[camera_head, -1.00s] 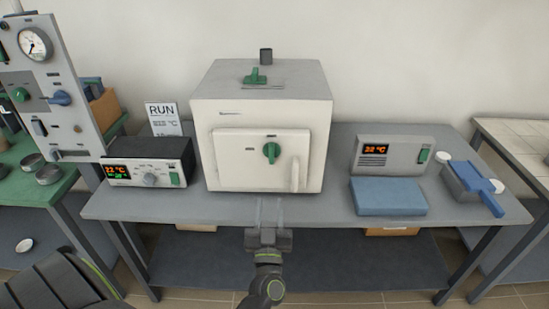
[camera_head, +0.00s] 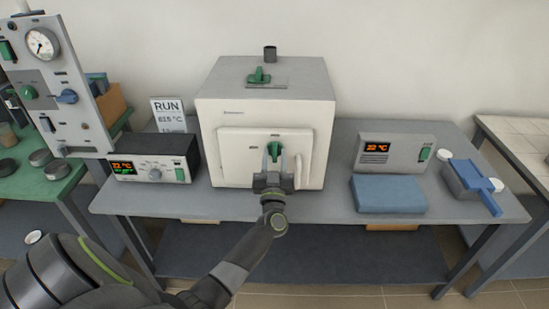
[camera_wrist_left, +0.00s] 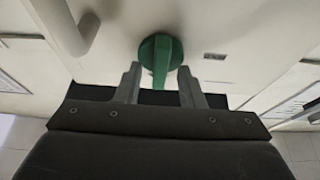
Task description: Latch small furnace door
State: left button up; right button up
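The small white furnace (camera_head: 225,115) stands on the grey bench with its door (camera_head: 232,165) closed against the front. A green latch knob (camera_head: 275,147) is on the door, its handle pointing down. My left gripper (camera_head: 274,164) is in front of the door, just below and around the knob. In the left wrist view the green knob (camera_wrist_left: 160,60) has its handle between the two open fingers of my gripper (camera_wrist_left: 160,88); a gap shows on each side. A white door handle (camera_head: 298,171) is right of the knob. My right gripper is not in view.
A black controller (camera_head: 152,160) stands left of the furnace. A grey display unit (camera_head: 395,153), a blue pad (camera_head: 388,195) and a blue-handled tray (camera_head: 472,185) are on the right. A green lever (camera_head: 259,76) and a short pipe (camera_head: 270,53) are on the furnace top.

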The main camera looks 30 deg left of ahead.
pick_arm(q)
grip_shut()
